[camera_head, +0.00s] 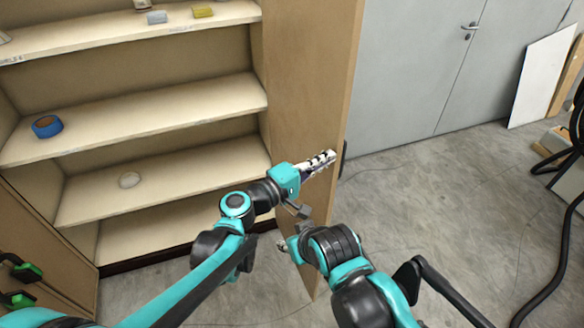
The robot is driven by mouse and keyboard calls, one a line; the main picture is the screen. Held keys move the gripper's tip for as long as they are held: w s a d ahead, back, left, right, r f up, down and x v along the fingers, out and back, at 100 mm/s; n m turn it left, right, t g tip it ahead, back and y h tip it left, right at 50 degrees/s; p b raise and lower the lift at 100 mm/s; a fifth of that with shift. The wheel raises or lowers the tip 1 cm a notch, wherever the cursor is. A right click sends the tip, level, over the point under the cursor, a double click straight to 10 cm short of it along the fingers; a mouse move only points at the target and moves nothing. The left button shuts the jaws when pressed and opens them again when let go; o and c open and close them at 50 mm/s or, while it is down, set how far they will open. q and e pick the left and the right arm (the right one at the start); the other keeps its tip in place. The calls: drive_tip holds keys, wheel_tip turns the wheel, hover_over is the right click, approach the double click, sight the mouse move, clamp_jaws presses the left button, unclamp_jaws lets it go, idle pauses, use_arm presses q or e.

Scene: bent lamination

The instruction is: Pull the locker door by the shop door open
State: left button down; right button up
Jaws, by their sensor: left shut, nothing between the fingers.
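The tan locker door (305,75) stands swung out from the right side of the open locker (195,92), on the side nearest the grey shop door (415,65). Its flat inner face shows. My left gripper (322,161) is shut and empty, its metal fingers pointing right across the door's face near its free edge. I cannot tell whether they touch it. My right arm comes in from the lower right. Its gripper (284,245) is low in front of the door, mostly hidden, and its fingers cannot be made out. A dark part, perhaps the handle, shows at the door's edge.
Green-and-black tools (22,285) are at lower left. A white board (543,78) leans at right, near black hoses (565,215). Concrete floor right of the door is clear.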

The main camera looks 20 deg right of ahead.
sight(340, 155)
use_arm(q)
drive_tip(key=shift+s+d, duration=0.15)
drive_tip(key=shift+d, duration=1.65)
